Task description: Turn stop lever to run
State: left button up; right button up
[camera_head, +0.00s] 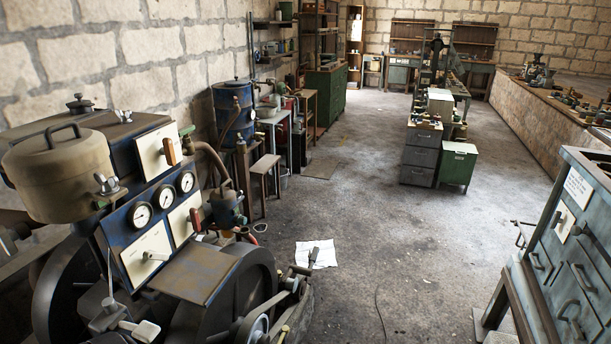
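The engine (150,230) stands at the left, with a blue panel holding three round gauges (164,196). White plates on the panel carry levers. One lever with a brown handle (170,152) is on the upper plate. A pale-handled lever (154,256) on the lower plate points to the right. The plate lettering is too small to read, so I cannot tell which one is the stop lever or its setting. Neither of my grippers shows in this view.
A large flywheel (240,300) and a flat metal plate (196,273) are at the engine's front. A paper sheet (316,254) lies on the floor. A grey-blue drawer cabinet (570,260) stands at the right. The middle floor (400,230) is mostly clear.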

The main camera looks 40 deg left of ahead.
aim_at(193, 218)
jog(key=i+l+u, duration=0.1)
jog(key=i+u, duration=0.4)
jog(key=i+l+u, duration=0.3)
jog(key=i+u, duration=0.15)
jog(key=i+l+u, duration=0.5)
jog(key=k+j, duration=0.1)
